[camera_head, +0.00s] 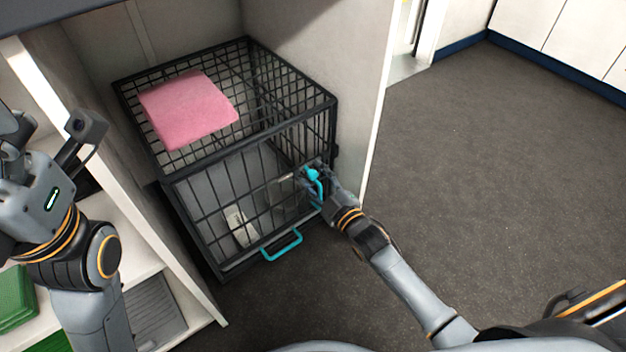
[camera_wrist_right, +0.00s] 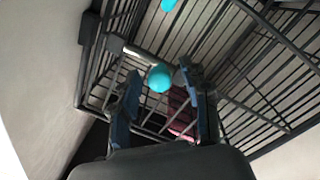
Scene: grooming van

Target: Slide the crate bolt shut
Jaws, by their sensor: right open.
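A black wire crate (camera_head: 250,200) stands in an alcove, with its barred door on the front. A teal bolt knob (camera_head: 312,174) is at the right side of the crate's front; it shows as a round teal ball (camera_wrist_right: 160,78) in the right wrist view. My right gripper (camera_head: 314,178) is at the knob. In the right wrist view its open fingers (camera_wrist_right: 163,95) stand either side of the ball, with gaps visible. The bolt's bar is mostly hidden by my gripper. My left gripper (camera_head: 80,128) is at the left, away from the crate; its finger state is unclear.
A folded pink towel (camera_head: 187,109) lies on the crate top. A teal handle (camera_head: 282,245) juts from the crate's lower front. White shelving (camera_head: 170,262) with a green item (camera_head: 14,298) is at left. A wall (camera_head: 362,100) borders the crate's right; grey floor (camera_head: 500,170) is open.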

